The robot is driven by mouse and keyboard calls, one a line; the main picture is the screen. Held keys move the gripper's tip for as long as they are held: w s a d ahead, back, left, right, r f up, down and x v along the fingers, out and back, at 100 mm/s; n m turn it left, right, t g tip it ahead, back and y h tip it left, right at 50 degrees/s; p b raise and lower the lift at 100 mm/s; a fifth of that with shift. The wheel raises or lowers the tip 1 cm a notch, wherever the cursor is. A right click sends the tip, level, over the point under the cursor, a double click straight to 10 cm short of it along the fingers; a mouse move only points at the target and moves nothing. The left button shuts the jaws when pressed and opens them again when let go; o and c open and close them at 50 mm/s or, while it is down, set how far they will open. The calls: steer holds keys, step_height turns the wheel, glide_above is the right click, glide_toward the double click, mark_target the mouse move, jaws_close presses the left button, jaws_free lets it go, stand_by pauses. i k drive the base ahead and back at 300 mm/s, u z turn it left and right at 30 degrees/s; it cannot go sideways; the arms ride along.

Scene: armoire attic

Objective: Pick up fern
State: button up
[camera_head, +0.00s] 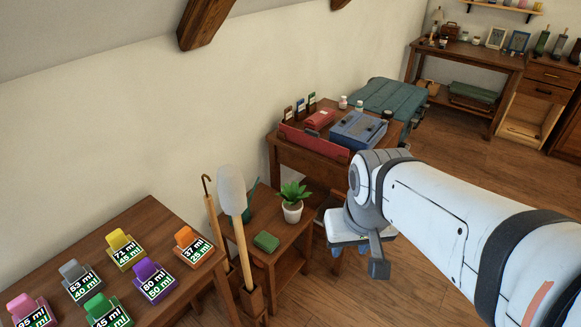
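The green leafy plant in a white pot (292,208), which I take as the fern, stands upright on a small low wooden table (285,238) in the head view. My gripper (357,264) hangs to the right of this plant and apart from it. One dark finger shows clearly at its right side, set well out from the middle, so it looks open. The other finger is hard to make out. I see nothing held in it.
A green block (266,242) lies on the small table. A long-handled grey-headed tool (232,190) stands close on its left. A desk with a red box (314,141) and a blue case (358,130) is behind. Coloured tagged blocks sit on the left table (145,222).

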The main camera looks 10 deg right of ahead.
mark_target(292, 206)
steer(key=u, duration=0.2)
steer(key=i, duration=0.85)
steer(key=z, duration=0.1)
